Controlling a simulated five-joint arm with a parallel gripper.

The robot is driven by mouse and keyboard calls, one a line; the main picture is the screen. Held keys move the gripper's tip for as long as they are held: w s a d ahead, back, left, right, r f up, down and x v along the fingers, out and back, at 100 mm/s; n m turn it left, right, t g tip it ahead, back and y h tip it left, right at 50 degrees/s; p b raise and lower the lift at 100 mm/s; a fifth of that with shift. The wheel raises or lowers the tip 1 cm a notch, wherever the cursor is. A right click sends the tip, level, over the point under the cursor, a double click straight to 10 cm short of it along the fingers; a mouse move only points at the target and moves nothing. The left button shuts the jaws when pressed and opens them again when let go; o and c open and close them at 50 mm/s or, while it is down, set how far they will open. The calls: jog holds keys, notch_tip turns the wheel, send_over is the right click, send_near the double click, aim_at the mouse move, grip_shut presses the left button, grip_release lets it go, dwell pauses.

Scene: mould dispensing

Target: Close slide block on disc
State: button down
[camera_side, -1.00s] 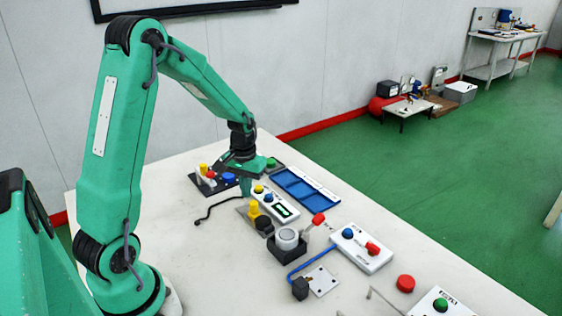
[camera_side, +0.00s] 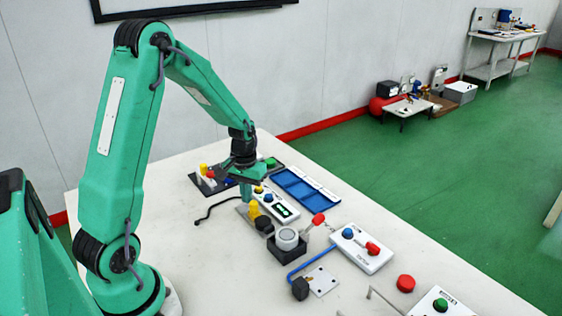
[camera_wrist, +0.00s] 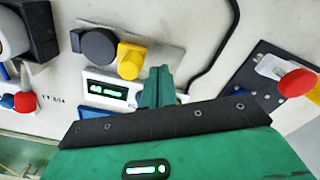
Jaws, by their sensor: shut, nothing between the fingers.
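A yellow slide block (camera_wrist: 130,62) stands on a grey plate (camera_wrist: 172,56) right beside a dark round disc (camera_wrist: 98,46). I cannot tell whether the two touch. In the side view the yellow block (camera_side: 253,208) and the dark disc (camera_side: 263,225) show on the bench in front of my gripper (camera_side: 246,192). In the wrist view my gripper (camera_wrist: 157,84) is shut and empty, with its fingertips just beside the yellow block. Contact with the block is not clear.
A white panel with a lit display (camera_side: 281,209) lies close on the right. A white round part in a black holder (camera_side: 286,239) stands nearer the camera. A black panel with knobs (camera_side: 208,180) is behind, and a black cable (camera_side: 209,211) lies left.

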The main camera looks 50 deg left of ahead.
aim_at(246, 208)
jog(key=shift+f, duration=0.65)
jog(key=shift+f, duration=0.35)
jog(key=shift+f, duration=0.35)
jog(key=shift+f, duration=0.15)
jog(key=shift+d, duration=0.35)
jog(key=shift+a, duration=0.85)
dwell(3.0)
jog(key=shift+r, duration=0.2)
notch_tip(246, 208, up, 8)
jog(key=shift+f, duration=0.2)
dwell(0.9)
jog(key=shift+r, duration=0.1)
